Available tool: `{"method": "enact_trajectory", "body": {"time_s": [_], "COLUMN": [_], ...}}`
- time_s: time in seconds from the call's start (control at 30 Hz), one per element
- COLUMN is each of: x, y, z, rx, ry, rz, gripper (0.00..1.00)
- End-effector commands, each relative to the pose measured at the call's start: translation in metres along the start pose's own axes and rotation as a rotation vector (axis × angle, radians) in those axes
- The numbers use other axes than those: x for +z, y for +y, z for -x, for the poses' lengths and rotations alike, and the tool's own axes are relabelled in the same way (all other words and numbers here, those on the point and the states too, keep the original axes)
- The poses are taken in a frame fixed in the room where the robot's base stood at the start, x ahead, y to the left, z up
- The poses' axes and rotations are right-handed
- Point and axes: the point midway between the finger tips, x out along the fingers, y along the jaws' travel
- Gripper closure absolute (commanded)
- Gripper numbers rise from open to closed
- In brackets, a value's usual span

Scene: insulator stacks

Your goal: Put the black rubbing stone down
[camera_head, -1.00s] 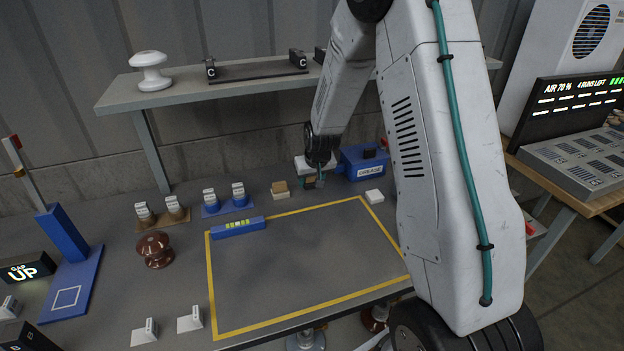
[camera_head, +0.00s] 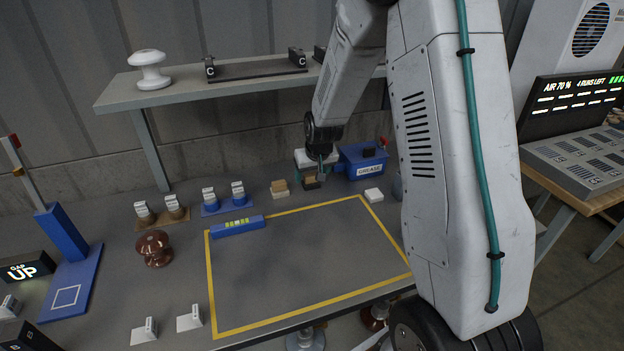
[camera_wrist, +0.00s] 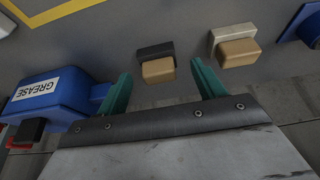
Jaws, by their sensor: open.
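The black rubbing stone, a dark block with a tan handle (camera_wrist: 156,50), sits on the bench in the wrist view. In the head view it shows (camera_head: 311,185) at the back of the bench, just below my gripper, partly hidden. My gripper (camera_wrist: 160,69) is open, with its teal fingers apart on either side of the handle's near end. A gap shows between each finger and the handle. A pale stone with a tan handle (camera_wrist: 236,46) lies beside it, also in the head view (camera_head: 280,188).
A blue grease box (camera_head: 362,162) stands right of my gripper. A shelf (camera_head: 230,84) runs above the back. A brown insulator (camera_head: 154,248) stands at left.

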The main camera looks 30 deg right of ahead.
Motion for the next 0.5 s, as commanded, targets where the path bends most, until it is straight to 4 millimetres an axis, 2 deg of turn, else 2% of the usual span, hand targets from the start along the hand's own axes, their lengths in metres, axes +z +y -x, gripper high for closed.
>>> {"method": "enact_trajectory", "body": {"time_s": [0.1, 0.37, 0.47, 0.5], "x": [0.000, 0.002, 0.009, 0.014], "y": [-0.002, -0.005, -0.015, -0.019], "z": [0.021, 0.053, 0.084, 0.101], "rx": [0.000, -0.003, -0.010, -0.014], "ry": [0.004, 0.000, -0.013, -0.022], "rz": [0.000, 0.005, 0.019, 0.027], "gripper": [0.31, 0.31, 0.31, 0.31]}}
